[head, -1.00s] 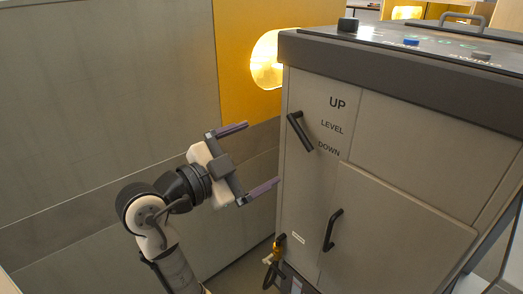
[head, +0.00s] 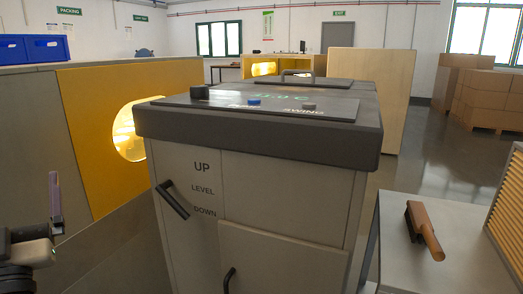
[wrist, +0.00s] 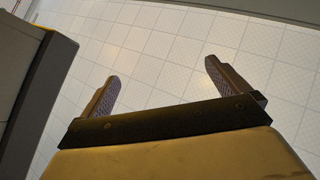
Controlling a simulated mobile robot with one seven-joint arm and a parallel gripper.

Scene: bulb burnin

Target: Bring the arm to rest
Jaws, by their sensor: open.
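My gripper (wrist: 162,88) is open and empty in the wrist view, its two fingers spread wide over bare tiled floor. In the head view only part of my gripper shows at the lower left edge, with one purple-grey finger pointing up. It is left of the grey machine cabinet (head: 285,205) and apart from it. The cabinet carries a black lever (head: 173,199) beside the words UP, LEVEL and DOWN. The lever slants down to the right, its lower end near DOWN.
A yellow panel (head: 85,130) with a lit round opening stands behind the cabinet at left. A side table (head: 400,265) at right bears a brown-handled brush (head: 424,230). Cardboard boxes (head: 485,90) stand at the back right. Open floor lies between.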

